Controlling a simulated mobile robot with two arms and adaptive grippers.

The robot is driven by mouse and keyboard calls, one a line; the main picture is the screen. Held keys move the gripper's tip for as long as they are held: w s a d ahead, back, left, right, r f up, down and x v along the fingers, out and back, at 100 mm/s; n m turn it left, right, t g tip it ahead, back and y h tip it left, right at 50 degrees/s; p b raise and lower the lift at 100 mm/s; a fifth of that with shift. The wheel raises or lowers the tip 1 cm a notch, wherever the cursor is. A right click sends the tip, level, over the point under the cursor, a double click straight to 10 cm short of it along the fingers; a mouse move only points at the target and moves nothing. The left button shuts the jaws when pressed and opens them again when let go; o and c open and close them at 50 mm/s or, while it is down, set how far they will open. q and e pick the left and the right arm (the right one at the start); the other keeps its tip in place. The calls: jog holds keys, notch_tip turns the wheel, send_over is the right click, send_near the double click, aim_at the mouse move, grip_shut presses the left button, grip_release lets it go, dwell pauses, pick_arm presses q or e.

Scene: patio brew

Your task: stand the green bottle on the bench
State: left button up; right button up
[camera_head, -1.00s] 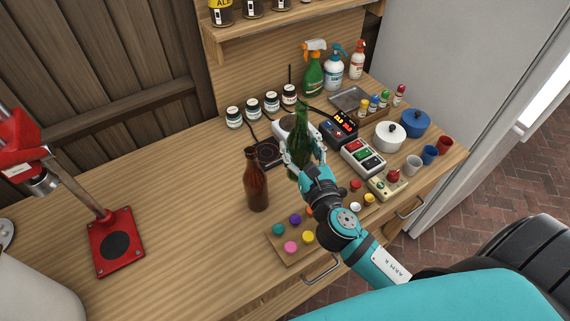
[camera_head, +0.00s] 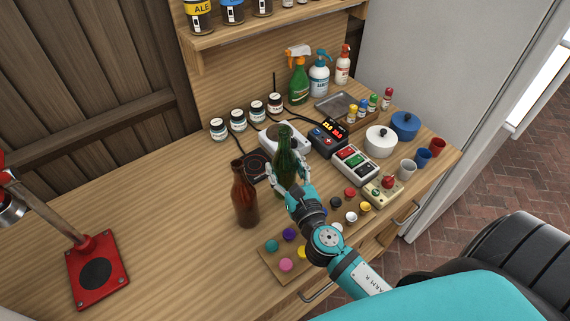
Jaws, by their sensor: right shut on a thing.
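The green bottle (camera_head: 287,148) is upright over the wooden bench (camera_head: 165,235), right of the brown bottle (camera_head: 244,198). My right gripper (camera_head: 287,178) is shut around the lower part of the green bottle and partly hides it. I cannot tell whether the bottle's base touches the bench. My left gripper is not in view.
The brown bottle stands close on the left. A board of coloured caps (camera_head: 274,263) lies in front; a black hot plate (camera_head: 254,170) and a white device (camera_head: 270,136) are behind. A red bottle press (camera_head: 97,272) stands left. The bench's left-middle is clear.

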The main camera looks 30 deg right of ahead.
aim_at(289, 183)
notch_tip(289, 183, down, 2)
jog(key=shift+f+b, duration=0.15)
jog(key=shift+b, duration=0.45)
jog(key=shift+f, duration=0.2)
jog(key=shift+f, duration=0.15)
jog(key=o, duration=1.3)
jog(key=shift+s, duration=0.1)
jog(key=shift+o, duration=0.2)
jog(key=shift+r, duration=0.2)
jog(key=s+b, duration=0.1)
jog(key=s, duration=0.2)
jog(key=s+a+b, duration=0.1)
jog(key=s+b, duration=0.1)
jog(key=s, duration=0.2)
jog(key=s+b, duration=0.1)
jog(key=s, duration=0.2)
jog(key=shift+s+a+f+b, duration=0.15)
jog(key=shift+s+f+b, duration=0.2)
jog(key=shift+s+a+r, duration=0.1)
jog(key=shift+s+r, duration=0.15)
jog(key=shift+s, duration=0.4)
